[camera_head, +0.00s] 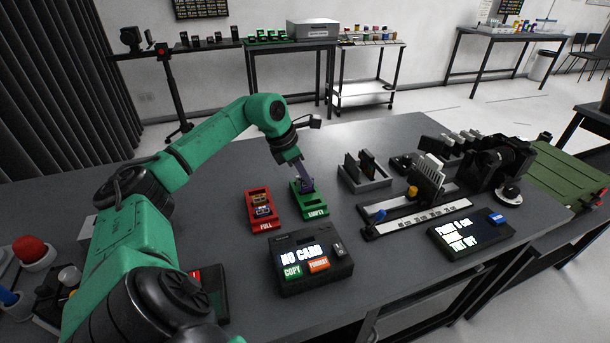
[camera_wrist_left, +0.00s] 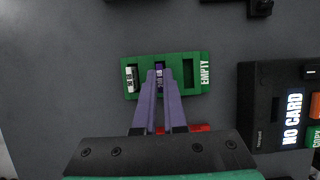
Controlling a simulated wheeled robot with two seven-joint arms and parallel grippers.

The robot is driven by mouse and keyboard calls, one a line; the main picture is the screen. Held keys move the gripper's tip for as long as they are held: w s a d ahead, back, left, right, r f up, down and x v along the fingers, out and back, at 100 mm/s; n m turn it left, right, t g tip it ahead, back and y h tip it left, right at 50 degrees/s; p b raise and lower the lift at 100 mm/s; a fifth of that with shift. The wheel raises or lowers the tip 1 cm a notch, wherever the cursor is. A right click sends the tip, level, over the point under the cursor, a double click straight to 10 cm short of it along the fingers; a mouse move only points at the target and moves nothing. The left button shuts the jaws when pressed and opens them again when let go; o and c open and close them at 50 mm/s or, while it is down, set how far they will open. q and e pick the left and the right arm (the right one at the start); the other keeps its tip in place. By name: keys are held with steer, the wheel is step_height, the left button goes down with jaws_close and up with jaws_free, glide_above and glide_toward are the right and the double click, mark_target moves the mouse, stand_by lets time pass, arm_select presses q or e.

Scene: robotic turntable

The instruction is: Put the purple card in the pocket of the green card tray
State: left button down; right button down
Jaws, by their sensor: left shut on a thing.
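My left gripper (camera_head: 304,186) is over the green card tray (camera_head: 317,212) marked EMPTY, reaching down from above. In the left wrist view its purple fingers (camera_wrist_left: 160,74) are closed on the purple card (camera_wrist_left: 160,66), which shows as a small dark purple piece with pale marks. The card is over or in the middle slot of the green tray (camera_wrist_left: 203,88); I cannot tell how deep it sits. Another black-and-white card (camera_wrist_left: 130,79) lies in the tray's left slot in that view. The slot towards the EMPTY label looks bare. My right gripper is not in view.
The red tray (camera_head: 264,225) marked FULL holds cards, just left of the green one. A card reader (camera_head: 313,262) showing NO CARD stands in front. A grey holder (camera_head: 364,183), a slotted rail (camera_head: 418,217) and a screen box (camera_head: 471,234) stand to the right.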

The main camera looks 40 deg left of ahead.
arm_select(q)
steer(key=shift+f+b, duration=0.55)
steer(key=shift+f, duration=0.4)
steer(key=c, duration=0.9)
jaws_free()
steer(key=shift+r, duration=0.1)
steer(key=v, duration=1.4)
steer(key=shift+s+a+r, duration=0.1)
steer(key=shift+s+r, duration=0.05)
steer(key=shift+r, duration=0.05)
